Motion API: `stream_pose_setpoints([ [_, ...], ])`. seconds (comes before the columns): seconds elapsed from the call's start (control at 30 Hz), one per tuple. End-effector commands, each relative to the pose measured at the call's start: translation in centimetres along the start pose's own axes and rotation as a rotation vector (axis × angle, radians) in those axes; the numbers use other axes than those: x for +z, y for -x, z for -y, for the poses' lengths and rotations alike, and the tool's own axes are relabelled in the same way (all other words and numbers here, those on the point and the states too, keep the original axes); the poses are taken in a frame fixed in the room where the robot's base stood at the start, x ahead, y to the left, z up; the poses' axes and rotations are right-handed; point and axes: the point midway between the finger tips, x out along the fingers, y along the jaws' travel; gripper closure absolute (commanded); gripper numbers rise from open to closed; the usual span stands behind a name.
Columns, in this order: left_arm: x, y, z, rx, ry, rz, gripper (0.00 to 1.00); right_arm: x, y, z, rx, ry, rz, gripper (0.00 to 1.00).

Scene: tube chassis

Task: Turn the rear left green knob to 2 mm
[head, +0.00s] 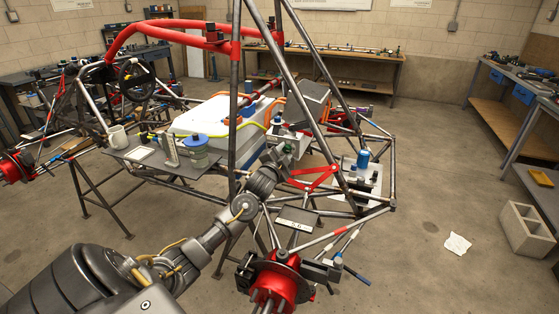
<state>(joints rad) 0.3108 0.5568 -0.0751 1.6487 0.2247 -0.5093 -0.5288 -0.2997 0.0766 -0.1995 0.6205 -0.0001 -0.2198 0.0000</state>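The tube chassis (236,110) stands in the middle of the head view. My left arm comes in from the lower left and reaches to its near side. My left gripper (290,146) is small and grey, among the tubes near a red triangular link (314,180). Its fingers are too small and cluttered to tell whether they are open or shut. I cannot make out a green knob; it may be hidden by the gripper or tubes. A small pale plate (294,225) with dark marks too small to read sits below the gripper. My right gripper is not in view.
A red wheel hub (276,284) is at the near corner. A side shelf (170,165) holds a mug (117,136) and a blue-lidded jar (195,150). A blue can (362,160) stands on a plate right of the gripper. Floor to the right is mostly open, with a paper scrap (457,244) and concrete block (527,231).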

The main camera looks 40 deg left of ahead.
Motion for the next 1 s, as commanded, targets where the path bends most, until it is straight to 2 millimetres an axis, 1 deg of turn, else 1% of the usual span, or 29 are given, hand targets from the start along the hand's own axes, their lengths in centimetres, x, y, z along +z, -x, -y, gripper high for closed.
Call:
stream_pose_setpoints([
  [0.3,0.2,6.0,-0.2,0.001,0.000,-0.001,0.64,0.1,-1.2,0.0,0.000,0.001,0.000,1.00],
  [0.4,0.2,7.8,-0.2,0.001,0.000,-0.001,0.64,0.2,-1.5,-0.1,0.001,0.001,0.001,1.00],
  [0.5,0.2,9.0,-0.2,0.002,0.001,0.001,0.64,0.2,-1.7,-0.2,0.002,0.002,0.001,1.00],
  [0.6,0.2,9.8,-0.1,0.000,0.000,0.001,0.64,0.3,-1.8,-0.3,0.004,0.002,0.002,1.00],
  [0.7,0.1,10.1,0.0,0.000,0.001,0.001,0.64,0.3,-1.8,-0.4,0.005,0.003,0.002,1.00],
  [1.0,0.1,10.1,0.0,0.000,0.001,0.001,0.64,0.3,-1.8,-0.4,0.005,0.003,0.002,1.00],
])
